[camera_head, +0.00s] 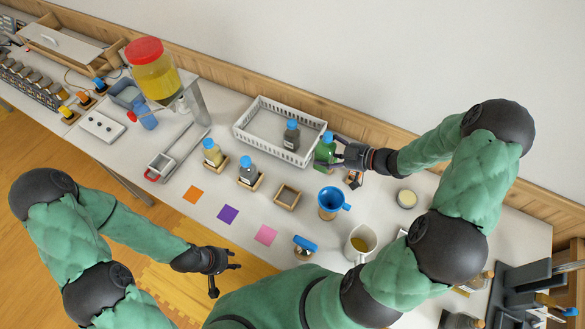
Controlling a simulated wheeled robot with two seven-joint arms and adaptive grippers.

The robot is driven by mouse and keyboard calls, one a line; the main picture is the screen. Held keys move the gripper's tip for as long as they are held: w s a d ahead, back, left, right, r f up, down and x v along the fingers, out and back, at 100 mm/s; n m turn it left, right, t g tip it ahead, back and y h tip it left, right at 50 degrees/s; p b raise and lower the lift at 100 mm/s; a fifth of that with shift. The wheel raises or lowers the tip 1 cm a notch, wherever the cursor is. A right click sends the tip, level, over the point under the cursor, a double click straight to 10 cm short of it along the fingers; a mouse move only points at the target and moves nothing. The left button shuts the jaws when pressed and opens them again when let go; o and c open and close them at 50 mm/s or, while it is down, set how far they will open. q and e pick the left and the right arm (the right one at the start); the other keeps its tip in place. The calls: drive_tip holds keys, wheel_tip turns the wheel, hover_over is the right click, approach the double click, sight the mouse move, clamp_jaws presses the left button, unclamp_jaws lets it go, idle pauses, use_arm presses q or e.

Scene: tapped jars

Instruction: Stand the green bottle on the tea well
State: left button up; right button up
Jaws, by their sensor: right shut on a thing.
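The green bottle (325,151) has a blue cap and stands out at the right end of the white basket. My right gripper (337,153) is shut on it from the right. Whether the bottle touches the table or basket is hard to tell. A row of square wooden wells stands in front of the basket. The right one, an empty well (288,197), is open at the top. No label shows which well is the tea one. My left gripper (226,275) is open and empty near the front table edge.
A yellow bottle (212,152) and a grey-blue bottle (248,169) stand in the other two wells. A dark bottle (291,136) is in the white basket (262,142). A blue funnel cup (330,203) and a pitcher (360,243) stand right of the empty well.

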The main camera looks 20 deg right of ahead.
wheel_tip(320, 180, down, 13)
drive_tip(key=b, duration=0.2)
drive_tip(key=shift+s+f+b, duration=0.1)
drive_tip(key=shift+f+b, duration=0.1)
drive_tip(key=shift+b, duration=0.2)
drive_tip(key=shift+w+a, duration=1.4)
drive_tip(key=shift+w, duration=0.1)
drive_tip(key=shift+f+b, duration=0.3)
drive_tip(key=shift+f, duration=0.3)
drive_tip(key=shift+f, duration=0.2)
drive_tip(key=o, duration=1.2)
drive_tip(key=shift+c, duration=0.2)
